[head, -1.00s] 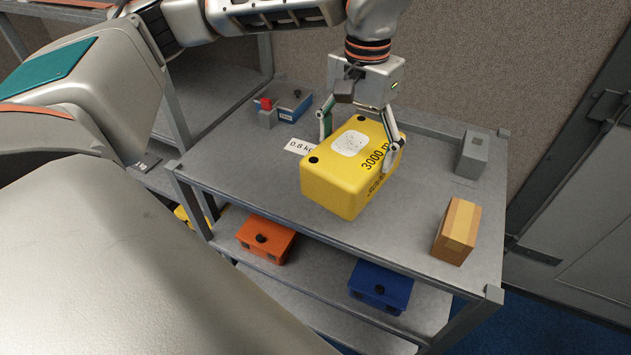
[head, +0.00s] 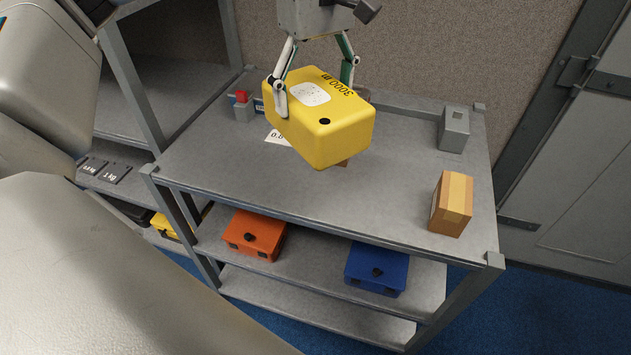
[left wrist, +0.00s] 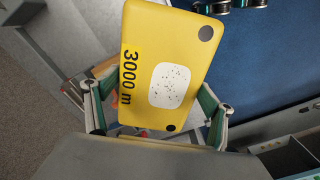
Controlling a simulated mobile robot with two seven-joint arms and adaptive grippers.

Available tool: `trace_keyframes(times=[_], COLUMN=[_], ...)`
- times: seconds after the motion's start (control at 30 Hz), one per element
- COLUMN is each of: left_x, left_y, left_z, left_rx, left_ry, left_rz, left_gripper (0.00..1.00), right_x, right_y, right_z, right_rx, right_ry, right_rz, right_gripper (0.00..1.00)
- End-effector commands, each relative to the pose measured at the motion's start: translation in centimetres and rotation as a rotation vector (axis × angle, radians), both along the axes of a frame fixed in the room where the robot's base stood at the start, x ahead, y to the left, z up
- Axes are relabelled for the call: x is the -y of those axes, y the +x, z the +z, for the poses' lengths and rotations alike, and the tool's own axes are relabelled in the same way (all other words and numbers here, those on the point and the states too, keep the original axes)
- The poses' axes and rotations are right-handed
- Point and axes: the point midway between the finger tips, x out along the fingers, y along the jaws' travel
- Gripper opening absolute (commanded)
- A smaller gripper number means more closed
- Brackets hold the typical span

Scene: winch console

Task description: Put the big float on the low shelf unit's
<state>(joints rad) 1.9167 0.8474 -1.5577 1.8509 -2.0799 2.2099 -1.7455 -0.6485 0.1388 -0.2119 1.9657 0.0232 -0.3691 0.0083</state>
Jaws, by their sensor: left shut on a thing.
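The big float (head: 330,122) is a yellow block marked "3000 m" with a pale speckled patch. My left gripper (head: 315,78) is shut on it, one finger on each side, and holds it above the shelf unit's grey top (head: 235,170). In the left wrist view the float (left wrist: 142,95) sits between the two fingers of the gripper (left wrist: 157,112). The low shelf unit has a middle shelf (head: 320,258) and a bottom shelf (head: 300,300) under the top. My right gripper is not in view.
A cardboard box (head: 451,205) and a grey block (head: 454,130) stand on the right of the top. A small red-and-grey device (head: 243,108) is at its back left. An orange case (head: 254,236) and a blue case (head: 376,270) are on the middle shelf. The top's front middle is clear.

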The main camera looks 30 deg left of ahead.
Motion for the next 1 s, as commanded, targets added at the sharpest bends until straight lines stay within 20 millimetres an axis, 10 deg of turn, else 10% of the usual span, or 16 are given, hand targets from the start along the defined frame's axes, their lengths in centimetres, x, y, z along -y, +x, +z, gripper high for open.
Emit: trace_keyframes(times=[0.3, 0.63, 1.0], left_x=[-1.3, -1.7, -1.7], left_y=[0.6, 0.7, 0.7], left_z=[2.3, 3.2, -2.8], left_rx=[0.011, 0.010, 0.003], left_ry=[-0.011, -0.016, -0.014], left_rz=[0.489, 0.660, 0.658], left_gripper=[0.27, 0.27, 0.27], right_x=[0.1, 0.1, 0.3], right_y=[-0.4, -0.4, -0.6], right_z=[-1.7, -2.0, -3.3], right_rx=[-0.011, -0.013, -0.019], right_ry=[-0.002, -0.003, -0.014], right_rz=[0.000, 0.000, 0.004], right_gripper=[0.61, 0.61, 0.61])
